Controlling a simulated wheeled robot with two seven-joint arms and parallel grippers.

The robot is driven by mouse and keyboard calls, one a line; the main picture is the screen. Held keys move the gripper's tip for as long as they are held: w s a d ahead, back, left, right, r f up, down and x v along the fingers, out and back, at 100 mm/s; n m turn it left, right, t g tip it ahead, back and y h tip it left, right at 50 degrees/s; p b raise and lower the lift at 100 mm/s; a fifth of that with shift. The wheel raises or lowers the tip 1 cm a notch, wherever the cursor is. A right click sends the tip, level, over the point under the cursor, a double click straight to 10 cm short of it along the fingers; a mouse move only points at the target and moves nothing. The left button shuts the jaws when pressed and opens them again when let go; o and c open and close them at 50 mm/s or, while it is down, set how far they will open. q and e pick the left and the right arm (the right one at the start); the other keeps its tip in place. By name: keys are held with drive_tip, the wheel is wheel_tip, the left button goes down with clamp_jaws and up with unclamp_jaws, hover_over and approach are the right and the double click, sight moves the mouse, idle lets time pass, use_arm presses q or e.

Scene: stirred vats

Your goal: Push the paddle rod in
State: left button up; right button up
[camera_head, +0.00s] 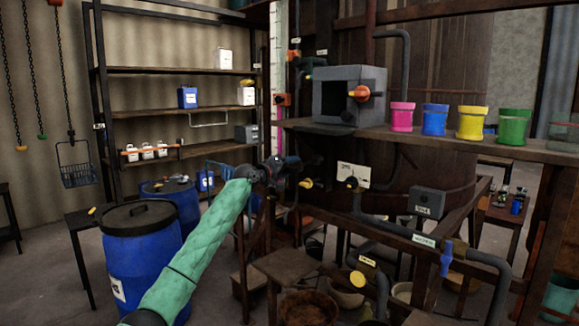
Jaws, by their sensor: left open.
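My left arm in a green sleeve reaches up from the bottom left, and my left gripper (294,172) is open in front of the dark wooden vat (432,192). A small yellow-ended handle (307,184) shows just right of the gripper. I cannot tell which of these, if either, is the paddle rod. The gripper's fingertips are small and dark against the vat, so contact cannot be made out. My right gripper is not in view.
A grey box with an orange knob (358,93) and several coloured pots stand on the ledge (450,146) above. Pipes with a blue valve handle (446,260) run below right. Blue drums (140,255) stand left of my arm. A low wooden stand (286,268) is below the gripper.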

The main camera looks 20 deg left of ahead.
use_arm(q)
drive_tip(key=shift+w+f, duration=0.15)
drive_tip(key=shift+w, duration=0.05)
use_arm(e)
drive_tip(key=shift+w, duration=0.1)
